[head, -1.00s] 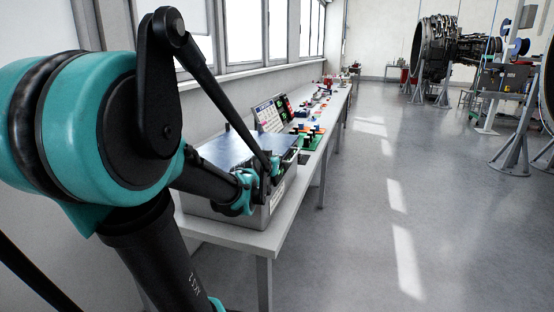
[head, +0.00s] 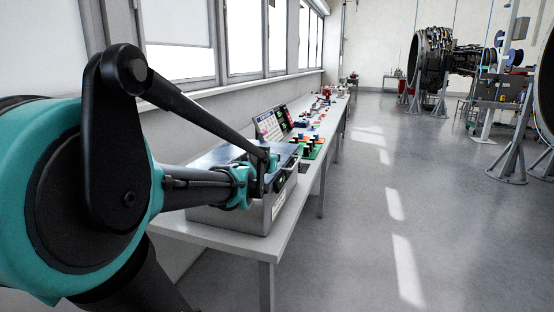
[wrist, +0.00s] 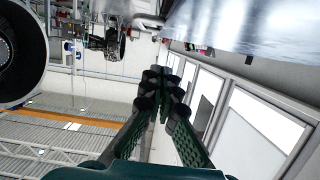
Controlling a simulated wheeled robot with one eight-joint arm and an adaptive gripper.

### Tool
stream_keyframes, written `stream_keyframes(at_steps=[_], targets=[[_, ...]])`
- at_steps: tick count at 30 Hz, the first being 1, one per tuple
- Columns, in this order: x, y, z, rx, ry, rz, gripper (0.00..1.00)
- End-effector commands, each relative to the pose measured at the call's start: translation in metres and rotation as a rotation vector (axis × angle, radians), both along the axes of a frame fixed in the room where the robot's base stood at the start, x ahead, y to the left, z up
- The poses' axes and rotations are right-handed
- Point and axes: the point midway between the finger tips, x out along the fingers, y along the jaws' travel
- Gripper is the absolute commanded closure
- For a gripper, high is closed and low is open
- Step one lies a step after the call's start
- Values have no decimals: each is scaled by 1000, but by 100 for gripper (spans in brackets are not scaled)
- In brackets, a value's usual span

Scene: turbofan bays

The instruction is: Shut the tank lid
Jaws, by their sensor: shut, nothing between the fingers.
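The tank, a grey metal box (head: 235,218), stands on the near end of the long bench. Its smooth blue-grey lid (head: 222,155) shows at the top of the box, partly hidden by my arm. I cannot tell how far the lid is tilted. In the wrist view a shiny metal surface, apparently the lid (wrist: 245,22), fills the upper right. My gripper (wrist: 163,90) is shut and empty, apart from that surface in the picture. In the head view my gripper (head: 268,166) is small and partly hidden, at the box's right side.
The bench (head: 212,242) runs away along the windowed wall. A panel with a screen (head: 270,125) and several coloured parts (head: 308,143) stand beyond the tank. The floor to the right (head: 360,220) is clear. A turbofan engine (head: 432,65) stands on supports farther off.

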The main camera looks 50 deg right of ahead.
Motion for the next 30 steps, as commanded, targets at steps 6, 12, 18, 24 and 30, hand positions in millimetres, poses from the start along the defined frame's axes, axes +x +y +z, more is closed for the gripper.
stream_keyframes(at_steps=[6, 12, 18, 24, 30], targets=[[-11, 27, 7, -1, 2, 1, 100], [-18, 43, 11, -1, 2, 0, 100], [-21, 50, 13, 0, 0, 1, 100], [-21, 51, 14, 0, 1, 0, 100], [-21, 51, 14, 0, 1, 0, 100]])
